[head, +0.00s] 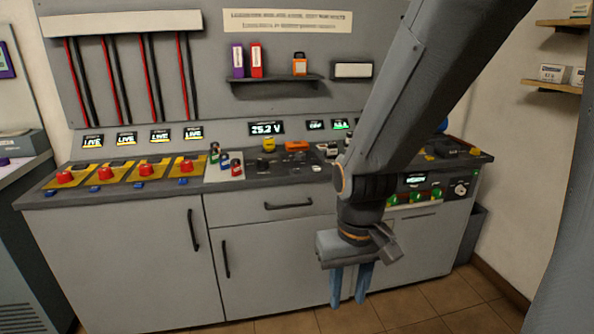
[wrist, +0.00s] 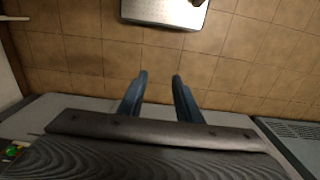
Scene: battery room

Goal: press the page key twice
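I cannot pick out a page key for certain in the head view. A lit display (head: 415,179) sits on the front panel at the right of the counter, with green knobs (head: 417,197) below it and a round dial (head: 461,189) to its right. Other small screens, such as the 25.2 V display (head: 266,128), are on the back panel. My gripper (head: 349,289) hangs fingers down in front of the cabinet doors, below the counter top and apart from everything. In the wrist view its two blue fingers (wrist: 160,78) are parted with nothing between them. My arm hides part of the counter and back panel.
The counter (head: 190,196) carries yellow plates with red knobs (head: 65,177) at left, padlocks (head: 236,168) and small tools in the middle. A shelf (head: 274,80) holds binders. Cabinet handles stick out. Tiled floor (head: 450,292) in front is clear.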

